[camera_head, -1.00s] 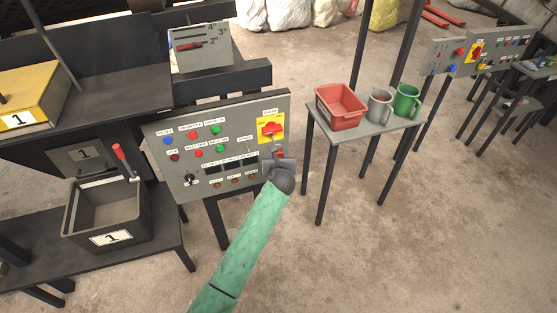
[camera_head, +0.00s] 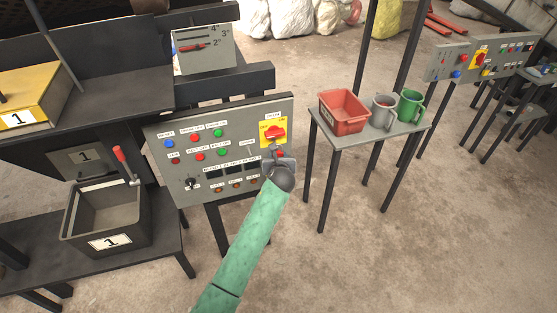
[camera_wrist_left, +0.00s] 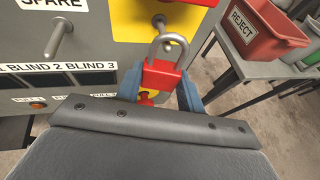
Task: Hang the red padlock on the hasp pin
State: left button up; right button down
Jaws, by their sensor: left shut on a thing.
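The red padlock (camera_wrist_left: 162,78) is upright between the blue fingers of my left gripper (camera_wrist_left: 160,92), which is shut on its body. Its grey shackle (camera_wrist_left: 181,42) points up. A metal pin (camera_wrist_left: 158,20) sticks out of the panel at the yellow plate, right by the shackle's top. I cannot tell whether the shackle is around the pin or only in front of it. In the head view my left gripper (camera_head: 279,163) is just below the red-and-yellow switch (camera_head: 272,131) and hides most of the padlock. My right gripper is not in view.
The grey control panel (camera_head: 180,158) carries buttons and a black knob. A second pin (camera_wrist_left: 60,38) is under the SPARE label.

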pick_arm(q)
jog(key=shift+w+b, duration=0.3)
jog(key=shift+w, duration=0.05)
jog(key=shift+w+a, duration=0.25)
jog(key=shift+w, duration=0.2)
jog(key=shift+w+f, duration=0.1)
jog(key=shift+w+a+f+p, duration=0.15)
jog(key=shift+w+p, duration=0.15)
jog(key=shift+f, duration=0.15)
jog(key=o, duration=1.1)
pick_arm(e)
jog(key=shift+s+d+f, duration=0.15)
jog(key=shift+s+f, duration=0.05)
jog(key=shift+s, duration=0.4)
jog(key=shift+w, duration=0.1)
